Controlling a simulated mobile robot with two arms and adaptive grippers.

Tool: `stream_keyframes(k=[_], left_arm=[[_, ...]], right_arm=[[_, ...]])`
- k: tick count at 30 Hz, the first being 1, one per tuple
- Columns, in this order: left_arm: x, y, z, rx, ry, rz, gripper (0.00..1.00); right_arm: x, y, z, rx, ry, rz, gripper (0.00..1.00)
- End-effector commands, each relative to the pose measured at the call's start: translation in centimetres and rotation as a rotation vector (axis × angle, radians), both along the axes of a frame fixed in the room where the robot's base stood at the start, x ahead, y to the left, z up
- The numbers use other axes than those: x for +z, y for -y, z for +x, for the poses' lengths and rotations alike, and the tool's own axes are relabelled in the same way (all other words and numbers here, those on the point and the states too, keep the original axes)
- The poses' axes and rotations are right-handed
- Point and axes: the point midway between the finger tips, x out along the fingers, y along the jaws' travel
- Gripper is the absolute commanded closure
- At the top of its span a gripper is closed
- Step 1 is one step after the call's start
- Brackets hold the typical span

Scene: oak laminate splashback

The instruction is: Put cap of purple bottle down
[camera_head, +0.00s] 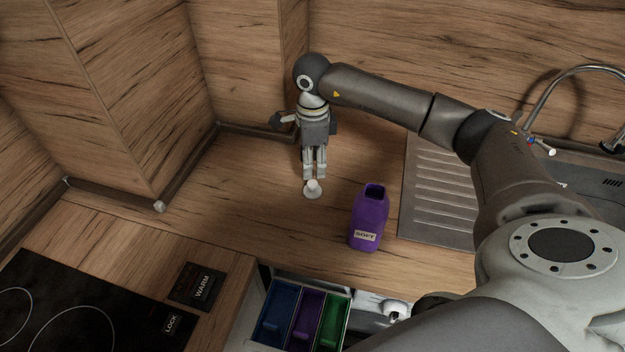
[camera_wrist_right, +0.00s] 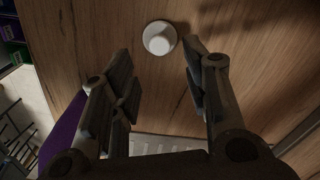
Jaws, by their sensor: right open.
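The white cap (camera_head: 313,188) rests on the wooden counter left of the purple bottle. In the right wrist view the cap (camera_wrist_right: 159,38) is a round white piece on the wood, beyond the fingertips and between their lines. The purple bottle (camera_head: 369,220) stands upright on the counter with its top open and a label reading "SOFT". My right gripper (camera_head: 314,178) points down just above and behind the cap. Its fingers (camera_wrist_right: 158,62) are spread apart, with nothing between them. A purple edge, likely the bottle, shows at the lower left of the right wrist view. My left gripper is not seen.
A metal sink drainboard (camera_head: 437,190) lies right of the bottle. A black hob (camera_head: 70,310) is at the lower left. An open drawer holds blue, purple and green bins (camera_head: 305,318) below the counter edge. The wooden splashback (camera_head: 180,90) stands close behind; counter left of the cap is free.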

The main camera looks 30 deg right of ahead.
Motion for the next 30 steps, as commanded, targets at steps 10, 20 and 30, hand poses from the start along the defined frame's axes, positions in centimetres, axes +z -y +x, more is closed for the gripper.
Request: stream_keyframes(k=[10,20,30], left_arm=[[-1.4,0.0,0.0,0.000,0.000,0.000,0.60],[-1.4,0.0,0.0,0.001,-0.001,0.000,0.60],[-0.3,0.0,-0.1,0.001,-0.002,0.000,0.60]], right_arm=[[4.1,0.0,0.0,0.000,0.000,0.000,0.57],[4.4,0.0,0.0,0.000,-0.001,0.000,0.57],[5.5,0.0,0.0,0.000,0.000,0.001,0.57]])
